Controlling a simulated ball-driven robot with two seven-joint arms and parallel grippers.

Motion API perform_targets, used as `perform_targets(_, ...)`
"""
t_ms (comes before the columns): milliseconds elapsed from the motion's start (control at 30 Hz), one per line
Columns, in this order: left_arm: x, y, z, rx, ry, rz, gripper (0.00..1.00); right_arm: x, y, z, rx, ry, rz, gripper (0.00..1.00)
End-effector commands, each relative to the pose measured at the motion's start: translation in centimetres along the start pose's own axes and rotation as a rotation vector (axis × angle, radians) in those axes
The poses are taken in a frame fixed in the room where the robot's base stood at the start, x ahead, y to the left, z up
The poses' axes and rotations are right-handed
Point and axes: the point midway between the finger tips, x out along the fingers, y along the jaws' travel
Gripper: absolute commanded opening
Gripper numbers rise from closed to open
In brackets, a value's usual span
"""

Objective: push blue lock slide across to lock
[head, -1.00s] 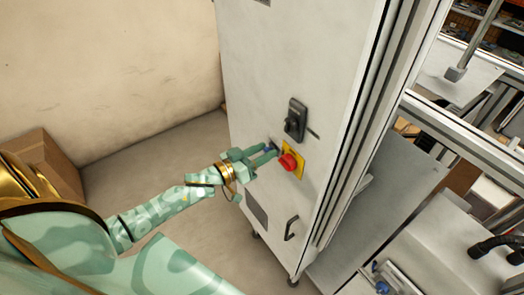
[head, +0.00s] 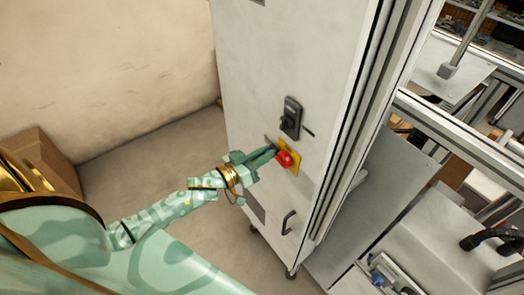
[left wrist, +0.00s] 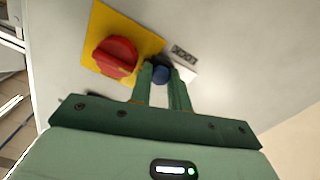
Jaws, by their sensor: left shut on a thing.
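The blue lock slide (left wrist: 161,73) is a small round blue piece on the pale cabinet face, seen in the left wrist view beside the red knob. My left gripper (left wrist: 162,77) has its two green fingers on either side of it and is shut on it. In the head view my left gripper (head: 272,152) reaches the cabinet front just left of the red knob. Its fingers hide the blue slide there. My right gripper is in neither view.
A red knob (left wrist: 115,56) on a yellow plate (left wrist: 98,23) sits close beside the fingers. A cardboard box (head: 45,158) stands at the left.

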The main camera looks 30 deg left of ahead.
Motion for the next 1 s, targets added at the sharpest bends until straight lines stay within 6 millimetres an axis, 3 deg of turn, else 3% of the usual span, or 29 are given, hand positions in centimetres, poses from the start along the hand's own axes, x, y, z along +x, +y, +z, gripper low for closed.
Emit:
perform_targets(33,-0.03,0.19,0.2,-0.004,-0.002,0.004,0.24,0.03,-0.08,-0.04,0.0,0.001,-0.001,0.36)
perform_targets(100,-0.03,0.18,0.2,-0.004,-0.002,0.003,0.41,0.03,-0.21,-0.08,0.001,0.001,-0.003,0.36)
perform_targets(1000,0.07,-0.14,0.0,-0.004,0.002,0.008,0.41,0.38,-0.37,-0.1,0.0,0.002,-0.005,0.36)
